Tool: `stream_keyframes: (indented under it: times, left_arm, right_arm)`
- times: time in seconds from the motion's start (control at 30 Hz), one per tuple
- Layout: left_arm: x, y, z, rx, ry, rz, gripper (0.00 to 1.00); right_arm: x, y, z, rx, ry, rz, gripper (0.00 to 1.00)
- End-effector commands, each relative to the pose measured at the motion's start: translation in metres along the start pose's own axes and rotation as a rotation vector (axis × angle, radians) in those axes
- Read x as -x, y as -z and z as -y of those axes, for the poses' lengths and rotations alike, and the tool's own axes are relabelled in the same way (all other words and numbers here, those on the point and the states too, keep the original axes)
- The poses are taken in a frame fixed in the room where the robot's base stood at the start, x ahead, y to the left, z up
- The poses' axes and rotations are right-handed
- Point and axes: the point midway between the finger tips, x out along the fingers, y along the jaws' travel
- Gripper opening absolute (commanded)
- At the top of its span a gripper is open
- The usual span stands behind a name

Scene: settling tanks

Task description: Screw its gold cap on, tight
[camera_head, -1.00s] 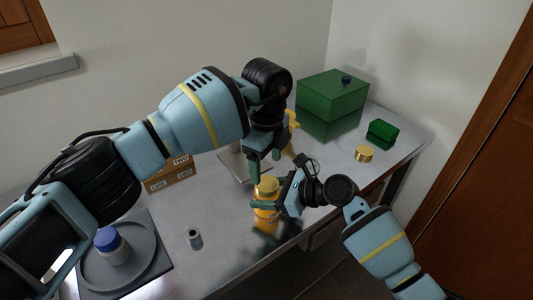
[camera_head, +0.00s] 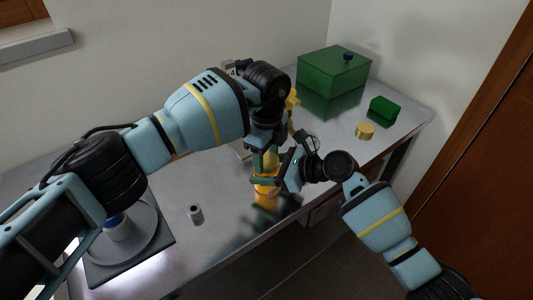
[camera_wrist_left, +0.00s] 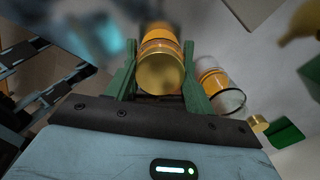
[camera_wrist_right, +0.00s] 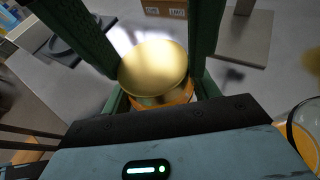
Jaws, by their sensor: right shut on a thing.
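An orange jar (camera_head: 265,197) stands upright on the bench with a gold cap (camera_wrist_left: 160,72) on its mouth. The cap also shows from above in the right wrist view (camera_wrist_right: 153,68). My right gripper (camera_head: 272,181) is shut around the jar below the cap. My left gripper (camera_wrist_left: 160,75) points down from above, its open fingers on either side of the cap. I cannot tell whether they touch it, or how tightly the cap sits. A second orange jar with a clear open rim (camera_wrist_left: 222,92) stands beside it, mostly hidden by my right arm in the head view.
A loose gold lid (camera_head: 365,130) lies at the right, by a small green box (camera_head: 383,111) and a large green box (camera_head: 334,78). A small grey cylinder (camera_head: 195,213) stands front left. A blue-topped container (camera_head: 117,228) sits on a round plate (camera_head: 150,232), partly behind my left arm.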

Motion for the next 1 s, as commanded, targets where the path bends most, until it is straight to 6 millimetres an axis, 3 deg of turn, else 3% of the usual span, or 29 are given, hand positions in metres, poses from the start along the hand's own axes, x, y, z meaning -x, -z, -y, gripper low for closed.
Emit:
stream_keyframes:
  times: [0.03,0.17,0.6,0.87,0.9,1.0]
  left_arm:
    - [-0.0002,0.0003,-0.0005,-0.001,-0.002,-0.001,0.42]
    - [-0.0002,0.0004,-0.0006,-0.001,-0.003,-0.001,0.25]
    - [-0.0005,0.0006,-0.0010,-0.284,-0.005,-0.002,0.25]
    - [-0.0007,0.0008,-0.0012,-0.294,-0.006,-0.003,0.25]
    - [-0.0007,0.0008,-0.0012,-0.294,-0.006,-0.003,0.54]
    - [-0.0007,0.0007,-0.0011,-0.294,-0.006,-0.003,0.67]
  right_arm:
    - [0.0003,0.0005,0.0008,-0.001,0.002,0.000,0.00]
    - [0.0004,0.0006,0.0010,-0.002,0.003,0.000,0.00]
    - [0.0007,0.0008,0.0017,-0.003,0.005,0.000,0.00]
    - [0.0008,0.0009,0.0021,-0.003,0.006,-0.001,0.00]
    - [0.0008,0.0009,0.0021,-0.003,0.006,0.000,0.00]
    - [0.0008,0.0009,0.0020,-0.003,0.006,0.000,0.00]
